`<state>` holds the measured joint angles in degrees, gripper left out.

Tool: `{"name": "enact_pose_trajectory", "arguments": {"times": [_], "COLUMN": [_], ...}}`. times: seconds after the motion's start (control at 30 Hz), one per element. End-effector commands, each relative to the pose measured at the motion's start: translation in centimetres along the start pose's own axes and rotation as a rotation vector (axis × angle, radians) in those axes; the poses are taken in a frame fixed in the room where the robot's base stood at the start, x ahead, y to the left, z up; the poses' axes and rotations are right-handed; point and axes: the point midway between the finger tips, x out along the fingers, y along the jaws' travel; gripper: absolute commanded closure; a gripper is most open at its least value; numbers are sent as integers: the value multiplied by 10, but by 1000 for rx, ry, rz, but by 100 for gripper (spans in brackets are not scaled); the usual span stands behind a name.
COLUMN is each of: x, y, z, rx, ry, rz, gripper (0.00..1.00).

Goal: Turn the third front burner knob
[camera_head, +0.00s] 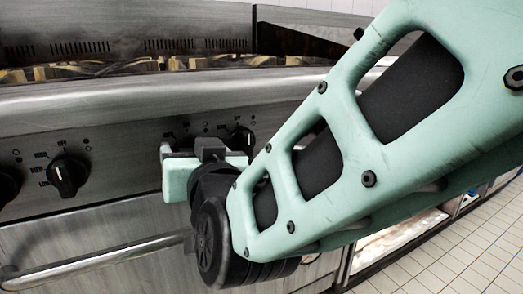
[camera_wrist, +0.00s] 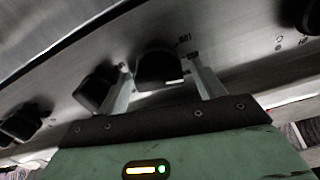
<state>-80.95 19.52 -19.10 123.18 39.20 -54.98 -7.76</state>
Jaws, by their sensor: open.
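The stove's front panel (camera_head: 120,150) carries a row of black burner knobs. In the wrist view, my gripper (camera_wrist: 159,68) is open, with one finger on each side of a black knob (camera_wrist: 158,68). I cannot tell whether the fingers touch it. Another knob (camera_wrist: 96,90) sits just left of the left finger. In the head view, my gripper (camera_head: 205,165) is at the panel and hides the knob between its fingers. A knob (camera_head: 240,139) shows partly just right of it, and a knob (camera_head: 68,176) stands clear to the left. I cannot tell which is third.
A long metal oven handle (camera_head: 100,262) runs below the knobs. A rounded steel rail (camera_head: 130,95) runs above them, under the burner grates (camera_head: 100,67). My arm covers the right side of the head view. Tiled floor (camera_head: 455,255) is open at the lower right.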

Motion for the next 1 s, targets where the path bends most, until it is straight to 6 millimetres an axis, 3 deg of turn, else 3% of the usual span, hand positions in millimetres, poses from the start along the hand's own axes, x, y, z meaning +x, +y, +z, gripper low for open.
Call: {"name": "enact_pose_trajectory", "arguments": {"times": [0.03,0.2,0.57,1.0], "x": [0,0,-1,0], "y": [0,0,0,4], "z": [0,0,1,4], "rx": [0,0,44,368], "ry": [0,0,0,2], "rz": [0,0,0,2], "gripper": [32,74,74,74]}}
